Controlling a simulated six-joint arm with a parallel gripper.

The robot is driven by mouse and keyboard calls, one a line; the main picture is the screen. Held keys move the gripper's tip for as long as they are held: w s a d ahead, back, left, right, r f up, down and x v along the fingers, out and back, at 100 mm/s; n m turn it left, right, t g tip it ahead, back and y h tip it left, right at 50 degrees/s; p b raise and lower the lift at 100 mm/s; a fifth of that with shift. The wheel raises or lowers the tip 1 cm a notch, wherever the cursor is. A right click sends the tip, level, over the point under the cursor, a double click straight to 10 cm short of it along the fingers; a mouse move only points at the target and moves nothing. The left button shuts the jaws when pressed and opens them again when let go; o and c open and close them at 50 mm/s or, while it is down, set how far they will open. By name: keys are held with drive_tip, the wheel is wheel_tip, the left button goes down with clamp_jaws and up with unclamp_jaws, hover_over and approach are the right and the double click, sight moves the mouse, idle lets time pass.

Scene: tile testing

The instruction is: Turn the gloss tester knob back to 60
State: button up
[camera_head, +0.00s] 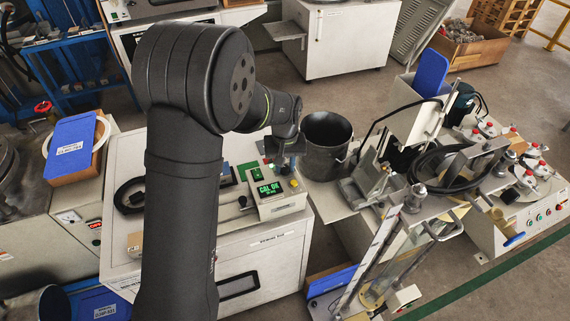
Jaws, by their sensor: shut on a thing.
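The gloss tester (283,206) is a small pale box on top of a white cabinet. Its green-lit display (269,188) reads "CAL OK", with smaller text below that I cannot read. My gripper (283,165) comes down from above at the tester's back right corner, small and dark in this view. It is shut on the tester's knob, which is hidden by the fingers. The knob's pointer and scale cannot be made out. A small orange-yellow button (294,183) shows on the tester's right side, just below the fingers.
A black bucket (326,150) stands close to the right of my gripper. A green piece (247,171) and a black coiled cable (130,195) lie on the cabinet top (190,262). My arm covers much of the left middle. A metal test rig (395,180) stands farther right.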

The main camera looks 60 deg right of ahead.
sight(285, 167)
drive_tip(key=m, duration=0.5)
drive_tip(key=shift+m, duration=0.4)
drive_tip(key=m, duration=0.4)
drive_tip(key=shift+m, duration=0.6)
drive_tip(key=o, duration=1)
wheel_tip(285, 167, up, 18)
drive_tip(key=shift+f, duration=0.25)
drive_tip(key=shift+f, duration=0.15)
